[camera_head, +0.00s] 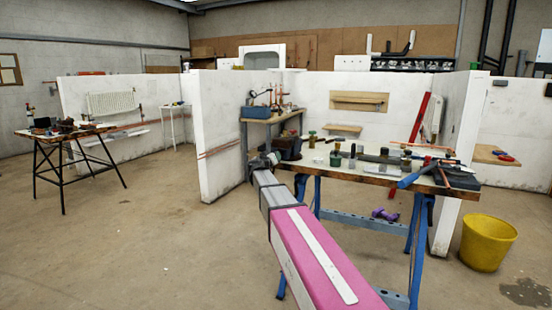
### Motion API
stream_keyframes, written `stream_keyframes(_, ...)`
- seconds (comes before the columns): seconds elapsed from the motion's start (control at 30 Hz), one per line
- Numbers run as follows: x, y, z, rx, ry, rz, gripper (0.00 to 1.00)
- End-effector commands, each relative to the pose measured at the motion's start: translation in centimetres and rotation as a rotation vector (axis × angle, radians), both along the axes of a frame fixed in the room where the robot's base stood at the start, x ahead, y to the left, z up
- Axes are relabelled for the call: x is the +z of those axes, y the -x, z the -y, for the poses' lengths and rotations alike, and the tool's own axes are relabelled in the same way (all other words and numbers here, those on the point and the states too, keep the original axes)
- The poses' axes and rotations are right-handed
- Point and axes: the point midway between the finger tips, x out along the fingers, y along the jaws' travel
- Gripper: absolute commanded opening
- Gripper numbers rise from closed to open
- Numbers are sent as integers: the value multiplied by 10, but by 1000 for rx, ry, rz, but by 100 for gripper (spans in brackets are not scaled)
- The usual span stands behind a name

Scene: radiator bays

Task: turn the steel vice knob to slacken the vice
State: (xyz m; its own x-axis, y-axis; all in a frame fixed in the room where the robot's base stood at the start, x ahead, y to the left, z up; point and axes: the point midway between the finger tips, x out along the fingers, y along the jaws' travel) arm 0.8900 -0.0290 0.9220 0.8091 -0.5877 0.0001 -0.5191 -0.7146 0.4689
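My pink and grey arm reaches from the lower right toward the near workbench (330,168). My gripper (266,159) is at its far end, small and dark, beside the bench's left end. Its fingers are too small to tell open from shut. A dark, blocky thing (288,149) on the bench's left corner, just right of my gripper, may be the vice. No steel knob can be made out on it. I cannot tell whether my gripper touches it.
The bench top holds several jars, bottles, pipes and a blue-handled tool (416,174). A yellow bucket (487,243) stands at the right. A second table (75,134) with dark items stands at far left. White partition walls (219,130) stand behind. The floor at left is clear.

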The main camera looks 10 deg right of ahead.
Motion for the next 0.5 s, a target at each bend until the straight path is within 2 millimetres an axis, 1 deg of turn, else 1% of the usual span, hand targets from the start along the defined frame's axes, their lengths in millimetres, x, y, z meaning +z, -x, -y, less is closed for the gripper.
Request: stream_keyframes(0.5, 0, -2, 1, -2, 470, -340, 0)
